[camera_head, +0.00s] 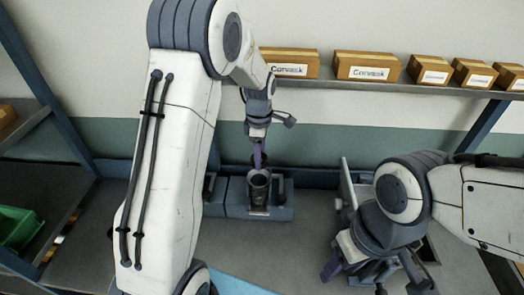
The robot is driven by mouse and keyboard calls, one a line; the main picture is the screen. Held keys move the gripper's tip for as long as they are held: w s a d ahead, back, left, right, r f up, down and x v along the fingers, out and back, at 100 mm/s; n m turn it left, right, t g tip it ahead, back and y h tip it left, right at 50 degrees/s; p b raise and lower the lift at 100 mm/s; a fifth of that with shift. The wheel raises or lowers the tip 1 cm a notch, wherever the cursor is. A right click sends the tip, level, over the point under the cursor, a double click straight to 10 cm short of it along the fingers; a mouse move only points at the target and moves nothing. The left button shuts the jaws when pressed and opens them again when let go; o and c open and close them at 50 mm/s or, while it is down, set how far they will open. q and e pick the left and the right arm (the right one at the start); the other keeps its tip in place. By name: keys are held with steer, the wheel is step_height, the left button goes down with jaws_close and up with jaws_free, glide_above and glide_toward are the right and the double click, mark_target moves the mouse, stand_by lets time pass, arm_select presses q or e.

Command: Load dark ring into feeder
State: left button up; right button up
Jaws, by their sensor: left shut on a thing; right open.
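My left gripper (258,152) reaches down at the back of the bench, its purple fingers shut on a dark ring (252,160). The ring is small here and partly hidden by the fingers. It shows just above or behind the open top of a grey metal cylinder, which looks like the feeder (259,190). I cannot tell whether ring and feeder touch. My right gripper (355,278) is low at the front right, open, pointing down; its fingers are partly hidden by its own wrist.
The feeder stands on a blue-grey base (230,204) along the back. A grey upright plate (347,190) stands beside my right arm. Several cardboard boxes (366,66) sit on a shelf above. A green bin (18,227) is at far left. The bench middle (300,238) is clear.

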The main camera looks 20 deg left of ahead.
mark_target(260, 190)
arm_select(q)
step_height(260, 190, down, 5)
steer(key=b, duration=0.4)
steer(key=shift+a, duration=0.15)
steer(key=shift+p, duration=0.3)
stand_by(1.1)
steer(key=shift+f+b, duration=0.5)
steer(key=shift+f, duration=0.3)
stand_by(0.7)
steer(key=o, duration=1.5)
steer(key=shift+o, duration=0.2)
